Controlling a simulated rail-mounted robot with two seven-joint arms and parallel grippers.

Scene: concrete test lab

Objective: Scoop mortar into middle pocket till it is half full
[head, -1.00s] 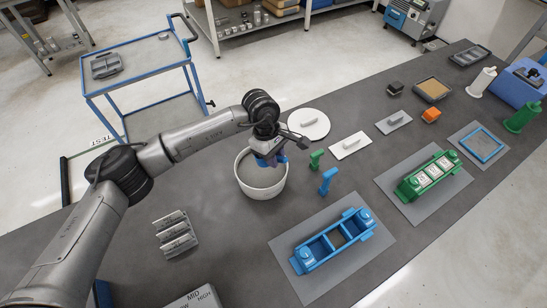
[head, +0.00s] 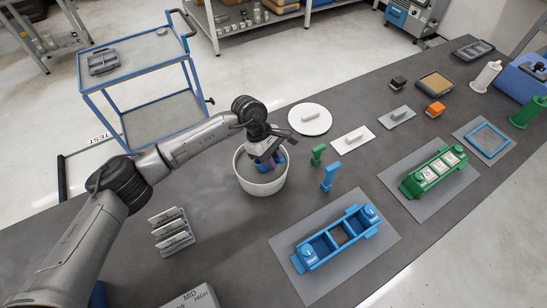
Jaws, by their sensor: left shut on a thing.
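A white round tub (head: 248,187) holds grey mortar (head: 246,168) near the middle of the bench. My left gripper (head: 269,158) is over the tub and reaches inside its rim. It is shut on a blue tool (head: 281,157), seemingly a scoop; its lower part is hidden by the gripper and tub. A blue three-pocket mould (head: 305,258) lies on a grey mat (head: 370,255) to the lower right. Its middle pocket (head: 338,237) looks brownish grey inside; I cannot tell its fill level. My right gripper is not in view.
Small green (head: 317,155) and blue (head: 328,178) upright tools stand right of the tub. A white disc lid (head: 310,122) and white float (head: 352,142) lie behind them. A filled green mould (head: 416,184) lies right. Grey metal pieces (head: 171,232) sit left.

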